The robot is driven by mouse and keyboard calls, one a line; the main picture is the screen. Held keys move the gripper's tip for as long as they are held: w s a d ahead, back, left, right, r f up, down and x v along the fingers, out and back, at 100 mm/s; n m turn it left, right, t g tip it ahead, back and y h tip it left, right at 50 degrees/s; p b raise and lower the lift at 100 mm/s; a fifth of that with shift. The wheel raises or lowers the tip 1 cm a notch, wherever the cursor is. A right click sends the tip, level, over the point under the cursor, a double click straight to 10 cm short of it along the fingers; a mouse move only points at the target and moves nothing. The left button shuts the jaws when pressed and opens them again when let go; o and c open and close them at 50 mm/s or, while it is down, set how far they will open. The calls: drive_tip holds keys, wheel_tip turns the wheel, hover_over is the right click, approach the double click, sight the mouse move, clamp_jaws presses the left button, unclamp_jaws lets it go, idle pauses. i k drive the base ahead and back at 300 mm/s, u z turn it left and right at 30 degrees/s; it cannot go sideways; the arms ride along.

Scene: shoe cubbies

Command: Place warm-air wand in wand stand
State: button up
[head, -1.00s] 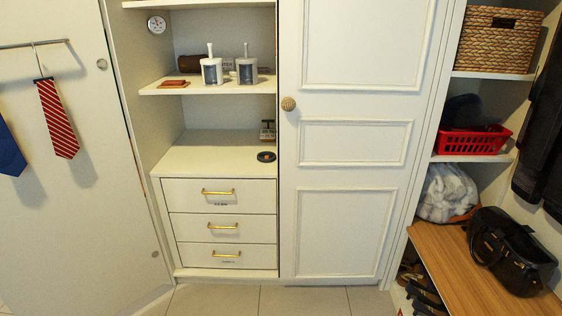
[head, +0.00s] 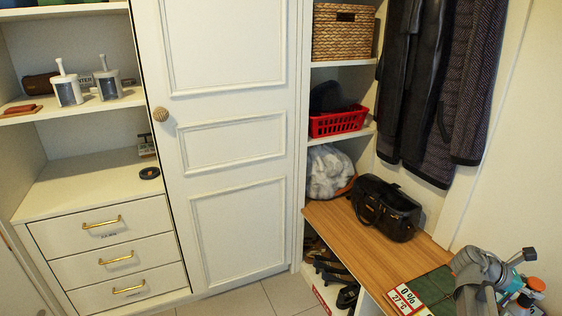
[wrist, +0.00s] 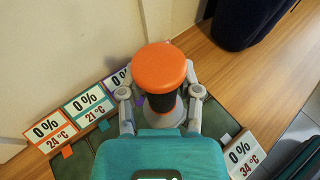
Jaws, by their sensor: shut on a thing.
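My gripper (wrist: 160,108) is shut on an orange-topped thing, which I take to be the warm-air wand (wrist: 160,68). In the wrist view it has a round orange cap, a dark neck and a grey flared part between the fingers. It is above a dark green mat (wrist: 70,165) on the wooden bench. In the head view my arm reaches in at the bottom right over the mat (head: 436,287), and orange parts show beside it. My arm hides much of this spot. I cannot make out the wand stand for certain, nor whether the held thing touches the mat.
Several percent-and-temperature cards (wrist: 86,103) line the mat; one (head: 408,298) also shows in the head view. A black handbag (head: 387,208) stands farther back on the wooden bench (head: 340,226). Dark coats hang above. Bare bench lies between bag and mat.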

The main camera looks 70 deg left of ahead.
sight(150, 173)
drive_tip(key=u, duration=0.05)
drive_tip(key=k, duration=1.3)
drive_tip(key=u, duration=1.75)
